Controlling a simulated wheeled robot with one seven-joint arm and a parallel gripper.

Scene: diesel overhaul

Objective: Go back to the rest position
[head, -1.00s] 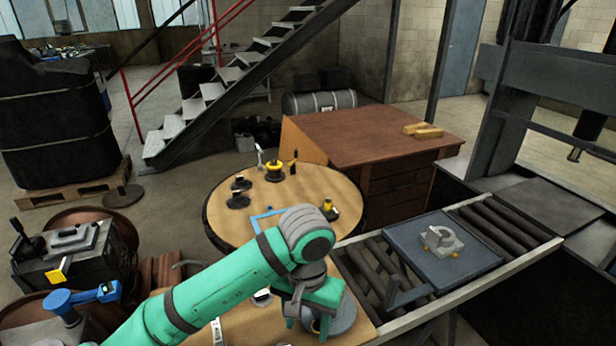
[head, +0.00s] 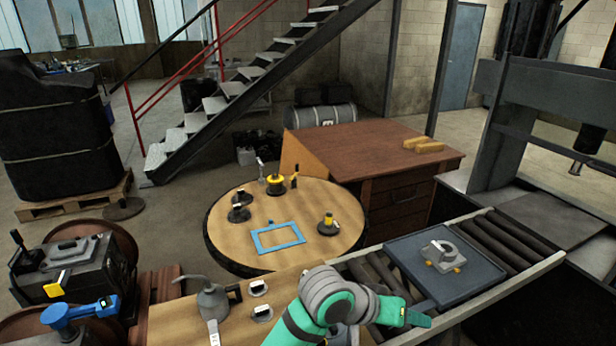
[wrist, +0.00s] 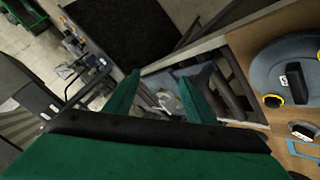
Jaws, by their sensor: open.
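My gripper (head: 416,314) is at the bottom of the head view, at the end of my green arm, and points to the right. It is beside the near edge of the roller conveyor, in front of the blue-grey tray (head: 400,248). In the wrist view my gripper (wrist: 160,77) has its two green fingers apart, with nothing held between them. The tray and a light metal part (wrist: 168,102) show beyond the gap. In the head view this metal part (head: 443,255) sits on the tray.
A round table (head: 330,197) bears a blue frame (head: 278,238) and several small black and yellow items. The nearer wooden bench (head: 175,318) holds an oil can (head: 213,300) and small parts. A brown cabinet (head: 375,145) and a staircase (head: 235,90) stand behind.

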